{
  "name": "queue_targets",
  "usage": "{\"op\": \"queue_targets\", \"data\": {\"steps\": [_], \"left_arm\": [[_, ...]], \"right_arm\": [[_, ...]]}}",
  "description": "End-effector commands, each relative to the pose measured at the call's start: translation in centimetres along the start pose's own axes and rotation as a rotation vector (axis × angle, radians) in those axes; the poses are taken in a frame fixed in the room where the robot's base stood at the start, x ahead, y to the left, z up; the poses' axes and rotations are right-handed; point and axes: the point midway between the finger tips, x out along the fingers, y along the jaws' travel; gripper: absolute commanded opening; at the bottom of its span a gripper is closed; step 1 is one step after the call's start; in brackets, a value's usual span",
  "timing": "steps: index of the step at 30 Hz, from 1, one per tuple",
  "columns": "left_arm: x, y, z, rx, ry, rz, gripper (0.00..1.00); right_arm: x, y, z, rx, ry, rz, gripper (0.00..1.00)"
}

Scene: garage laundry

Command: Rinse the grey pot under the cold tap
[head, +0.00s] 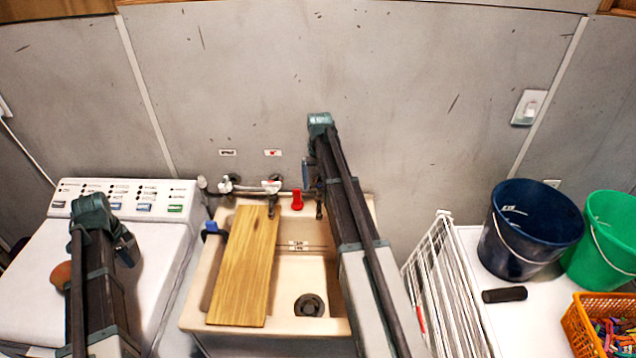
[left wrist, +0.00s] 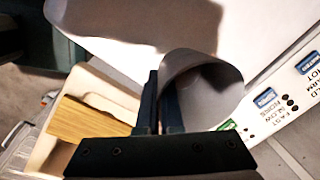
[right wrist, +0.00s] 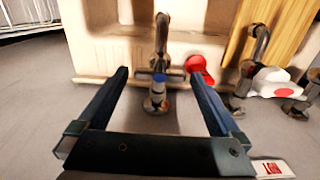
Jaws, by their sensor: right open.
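The grey pot (left wrist: 205,88) shows in the left wrist view, tilted, its open mouth facing the camera. My left gripper (left wrist: 161,80) is nearly closed, its fingers on the near side wall of the pot. In the head view my left gripper (head: 125,248) is over the white washing machine, and my arm largely hides the pot. In the head view my right arm mostly hides this tap. The sink (head: 190,315) is below.
A wooden board (head: 243,265) covers the sink's left part; the drain side is open. A red item (head: 297,200) stands on the back ledge. A red-marked tap (right wrist: 275,82) is beside it. A white rack (head: 440,290) and dark bucket (head: 525,235) are right. A brown round thing (head: 62,275) is left.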

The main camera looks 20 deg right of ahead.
Motion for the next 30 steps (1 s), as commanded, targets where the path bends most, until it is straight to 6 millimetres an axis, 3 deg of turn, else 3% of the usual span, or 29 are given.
{"op": "queue_targets", "data": {"steps": [8,24,30], "left_arm": [[-2.1,-0.3,0.0,0.0,0.0,0.0,0.0],[-10.0,-1.3,0.0,0.0,0.0,0.0,0.0],[-11.8,-1.5,0.0,0.0,0.0,0.0,0.0]], "right_arm": [[-2.1,0.0,0.0,0.0,0.0,0.0,1.0],[-10.1,0.0,0.0,0.0,0.0,0.0,1.0],[-11.8,0.0,0.0,0.001,0.0,0.0,1.0]]}}
